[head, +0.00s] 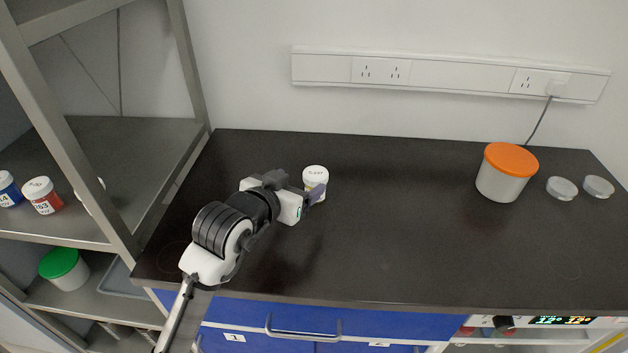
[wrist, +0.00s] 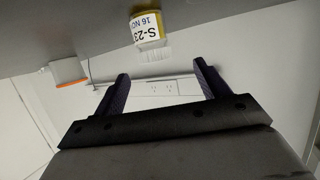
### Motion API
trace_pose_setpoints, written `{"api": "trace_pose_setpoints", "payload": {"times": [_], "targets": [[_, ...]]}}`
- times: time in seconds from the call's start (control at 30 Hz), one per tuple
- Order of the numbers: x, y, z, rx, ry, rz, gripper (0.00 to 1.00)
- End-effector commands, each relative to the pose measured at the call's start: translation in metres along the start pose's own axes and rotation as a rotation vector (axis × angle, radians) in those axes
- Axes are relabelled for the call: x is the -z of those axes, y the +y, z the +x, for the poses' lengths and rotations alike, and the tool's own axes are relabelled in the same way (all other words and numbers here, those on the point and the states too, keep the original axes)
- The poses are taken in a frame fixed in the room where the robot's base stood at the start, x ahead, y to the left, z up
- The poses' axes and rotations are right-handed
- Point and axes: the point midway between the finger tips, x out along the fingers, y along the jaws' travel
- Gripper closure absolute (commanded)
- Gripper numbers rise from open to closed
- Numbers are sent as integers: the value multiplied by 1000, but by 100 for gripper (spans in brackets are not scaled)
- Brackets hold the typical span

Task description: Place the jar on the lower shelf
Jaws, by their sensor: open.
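A small jar with a white lid (head: 316,172) stands upright on the dark bench top, partly hidden behind my gripper (head: 314,194). The lower shelf (head: 100,304) of the metal rack is at the bottom left.
The lower shelf holds a green-lidded tub (head: 64,268) and a grey tray (head: 122,280). The upper shelf (head: 130,150) holds several jars, and a rack post (head: 70,130) stands in front. An orange-lidded tub (head: 506,172) and two small dishes stand at the right. The bench middle is clear.

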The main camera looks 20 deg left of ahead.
Motion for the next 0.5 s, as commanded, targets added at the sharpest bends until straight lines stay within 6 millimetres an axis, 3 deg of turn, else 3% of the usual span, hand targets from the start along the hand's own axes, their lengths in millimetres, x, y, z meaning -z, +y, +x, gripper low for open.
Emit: {"api": "trace_pose_setpoints", "payload": {"times": [0.13, 0.5], "targets": [[3, 1, 26, -2, 0, 0, 26], [6, 7, 61, -2, -1, 1, 26]]}}
